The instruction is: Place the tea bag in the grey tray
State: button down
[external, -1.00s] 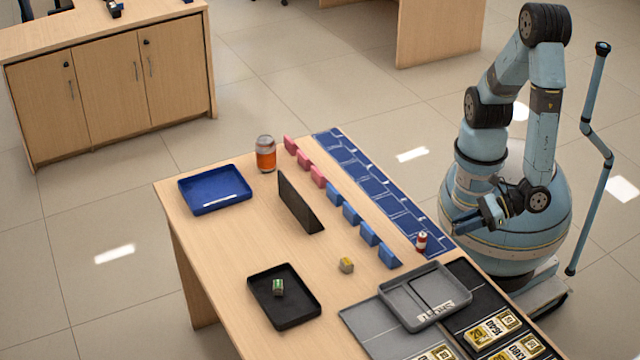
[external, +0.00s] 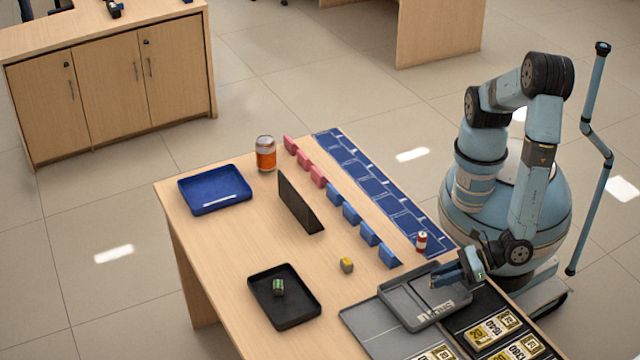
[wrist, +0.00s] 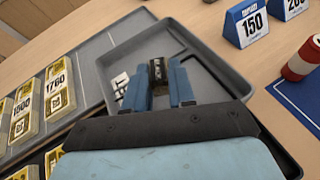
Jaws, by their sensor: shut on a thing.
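The grey tray (external: 396,305) lies at the front right of the counter, with a white lettered label on it. It also shows in the wrist view (wrist: 225,82). My gripper (external: 438,281) is over the grey tray, fingers pointing into it. In the wrist view its two blue fingers (wrist: 160,88) are shut on a small dark brown item, seemingly the tea bag (wrist: 158,70). The fingers hide part of the item. Whether it touches the tray floor I cannot tell.
A black tray (external: 305,318) holds a small green item (external: 278,287). A yellow block (external: 346,264) sits nearby. A red-and-white can (external: 421,241) and blue wedges (external: 389,256) stand behind the grey tray. A blue tray (external: 215,208) and an orange jar (external: 265,154) are farther back.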

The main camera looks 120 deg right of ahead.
jog(key=shift+f, duration=1.55)
jog(key=c, duration=0.9)
grip_release()
jog(key=shift+c, duration=0.2)
jog(key=v, duration=1.2)
jog(key=shift+r, duration=0.1)
